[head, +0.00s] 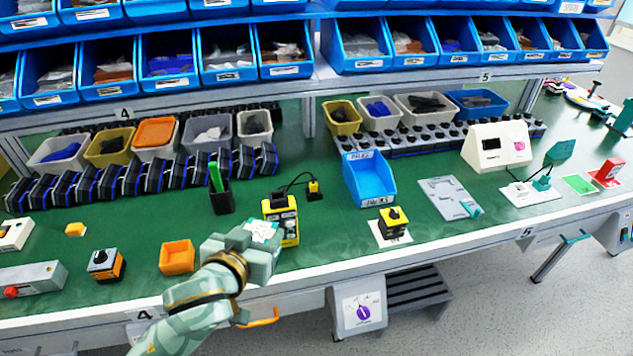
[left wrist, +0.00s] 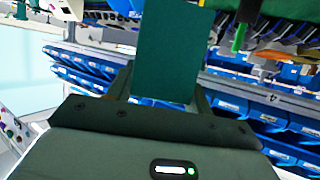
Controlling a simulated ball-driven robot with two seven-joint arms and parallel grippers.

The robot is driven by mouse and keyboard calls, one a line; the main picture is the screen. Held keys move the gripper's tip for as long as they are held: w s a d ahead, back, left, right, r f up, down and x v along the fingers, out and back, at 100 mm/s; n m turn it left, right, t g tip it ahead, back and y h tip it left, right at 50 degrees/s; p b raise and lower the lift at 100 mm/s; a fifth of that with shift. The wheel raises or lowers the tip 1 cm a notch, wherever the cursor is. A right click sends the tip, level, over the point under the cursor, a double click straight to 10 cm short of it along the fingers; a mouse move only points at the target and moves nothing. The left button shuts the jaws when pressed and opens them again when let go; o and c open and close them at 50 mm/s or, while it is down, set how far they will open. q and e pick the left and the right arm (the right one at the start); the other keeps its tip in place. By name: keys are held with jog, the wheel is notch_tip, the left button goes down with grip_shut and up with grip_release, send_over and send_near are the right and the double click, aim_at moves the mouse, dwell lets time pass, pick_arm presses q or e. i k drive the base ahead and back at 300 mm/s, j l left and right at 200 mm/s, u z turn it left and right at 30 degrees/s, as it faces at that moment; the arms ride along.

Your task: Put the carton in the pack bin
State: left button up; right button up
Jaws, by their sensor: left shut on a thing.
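My left gripper (head: 250,250) is over the front of the green bench, left of the pack bin. It is shut on a teal box with a white printed label, which looks like the carton (head: 263,231). In the left wrist view the carton (left wrist: 170,50) shows as a plain dark green face between the fingers. The blue pack bin (head: 368,203) stands on the bench to the right, apart from the gripper. It has white labels and looks empty. My right gripper is not in view.
A yellow tester (head: 289,228) with a black cable stands close behind the gripper. A black pen cup (head: 222,198) is behind and left, an orange tray (head: 177,256) left. A yellow-black switch (head: 393,223) sits in front of the pack bin. Blue shelf bins (head: 228,58) hang above.

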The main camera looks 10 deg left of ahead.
aim_at(370, 192)
jog(key=i+l+u, duration=0.3)
jog(key=l+u, duration=0.35)
jog(key=i+l+u, duration=0.15)
jog(key=l+u, duration=0.45)
jog(key=i+l+u, duration=0.15)
jog(key=l, duration=1.4)
jog(key=l+u, duration=0.15)
jog(key=l, duration=1.45)
jog(key=i, duration=0.05)
